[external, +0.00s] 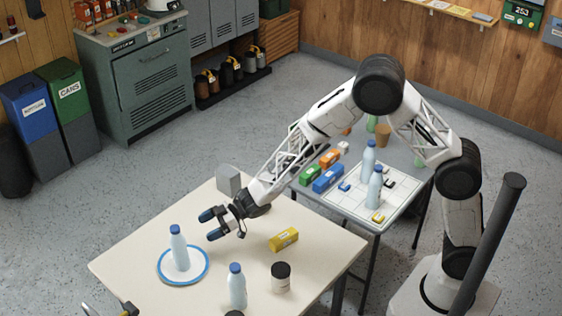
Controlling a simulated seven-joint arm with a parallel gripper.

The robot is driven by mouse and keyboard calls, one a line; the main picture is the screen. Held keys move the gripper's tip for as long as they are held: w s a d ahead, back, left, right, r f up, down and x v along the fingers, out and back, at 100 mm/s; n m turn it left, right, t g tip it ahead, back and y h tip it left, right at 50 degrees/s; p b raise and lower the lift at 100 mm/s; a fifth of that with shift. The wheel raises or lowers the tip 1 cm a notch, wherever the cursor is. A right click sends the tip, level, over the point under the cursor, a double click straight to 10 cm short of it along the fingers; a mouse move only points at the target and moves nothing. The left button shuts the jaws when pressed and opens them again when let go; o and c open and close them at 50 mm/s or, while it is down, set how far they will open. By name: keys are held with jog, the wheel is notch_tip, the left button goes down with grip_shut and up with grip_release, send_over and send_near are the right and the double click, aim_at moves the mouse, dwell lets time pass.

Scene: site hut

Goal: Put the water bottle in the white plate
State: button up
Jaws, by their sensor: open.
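A white plate with a blue rim (165,276) lies on the cream table. A water bottle with a blue cap (179,252) stands upright on that plate. A second, similar bottle (237,287) stands upright on the table near its front edge. Two more such bottles, one at the back (368,160) and one in front (375,188), stand on the grey side table. My gripper (207,226) is open and empty above the cream table, to the right of the bottle on the plate and apart from it.
The side table holds a white grid board (345,206) and several small boxes.

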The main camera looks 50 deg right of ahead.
dwell(0.4)
jog(key=s+d+r+m+t+h, duration=0.2)
jog(key=d+r+m+h, duration=0.15)
jog(key=d+r, duration=0.6)
jog(key=s+d+r+m+t+h, duration=0.15)
jog(key=d+r+h, duration=0.45)
jog(key=d, duration=0.7)
jog(key=s+d+r+m+g+h, duration=0.1)
jog(key=s+d+r+m+h, duration=0.4)
jog(key=s+d, duration=0.75)
jog(key=s+d+r+m+g, duration=0.1)
jog(key=s+d+g, duration=0.1)
jog(key=s, duration=0.7)
jog(key=s+d+r+m+g+y, duration=0.1)
jog(key=s+d, duration=0.3)
jog(key=s, duration=0.6)
jog(key=s+d+r+m+g, duration=0.1)
jog(key=s+d+g, duration=0.2)
jog(key=s, duration=0.6)
jog(key=shift+s, duration=0.3)
